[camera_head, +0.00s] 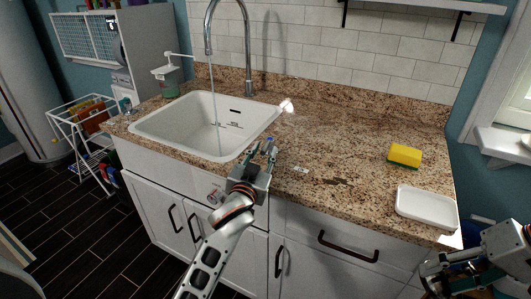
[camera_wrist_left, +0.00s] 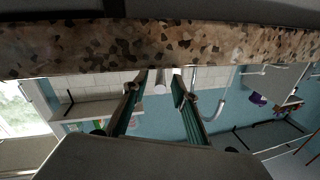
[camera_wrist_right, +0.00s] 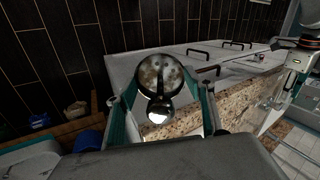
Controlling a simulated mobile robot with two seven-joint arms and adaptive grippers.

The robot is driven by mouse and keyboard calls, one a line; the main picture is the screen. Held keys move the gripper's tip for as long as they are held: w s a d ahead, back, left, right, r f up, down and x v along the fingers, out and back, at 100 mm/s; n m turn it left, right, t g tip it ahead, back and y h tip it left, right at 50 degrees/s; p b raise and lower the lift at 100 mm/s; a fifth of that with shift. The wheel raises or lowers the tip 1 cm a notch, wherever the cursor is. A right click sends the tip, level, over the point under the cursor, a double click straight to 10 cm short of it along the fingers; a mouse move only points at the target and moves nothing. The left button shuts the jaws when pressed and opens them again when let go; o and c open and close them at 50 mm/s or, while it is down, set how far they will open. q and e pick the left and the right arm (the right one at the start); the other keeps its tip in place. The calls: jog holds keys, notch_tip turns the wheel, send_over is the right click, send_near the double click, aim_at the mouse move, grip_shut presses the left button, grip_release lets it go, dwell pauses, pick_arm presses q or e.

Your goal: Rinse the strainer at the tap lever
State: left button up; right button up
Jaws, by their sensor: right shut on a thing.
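The strainer (camera_wrist_right: 158,78), a round metal bowl, is in the right wrist view, between the fingers of my right gripper (camera_wrist_right: 165,112). In the head view my right gripper is at the lower right, with its fingertips and the strainer hidden. The tap (camera_head: 247,45) rises behind the white sink (camera_head: 255,122), and a thin pale stream (camera_head: 214,95) falls from its spout. My left gripper (camera_head: 269,148) is over the counter's front edge, right of the sink. In the left wrist view its fingers (camera_wrist_left: 161,82) are apart, with a pale cylinder visible beyond them. I cannot make out the lever clearly.
On the granite counter (camera_head: 330,140), a yellow sponge (camera_head: 404,155) and a white tray (camera_head: 427,206) stand at the right. A soap dispenser (camera_head: 169,78) stands left of the sink. The counter's middle is mostly clear. Cabinets with dark handles front it.

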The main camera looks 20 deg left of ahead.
pick_arm(q)
jog(key=s, duration=1.2)
jog(key=shift+d, duration=0.35)
jog(key=shift+f, duration=0.1)
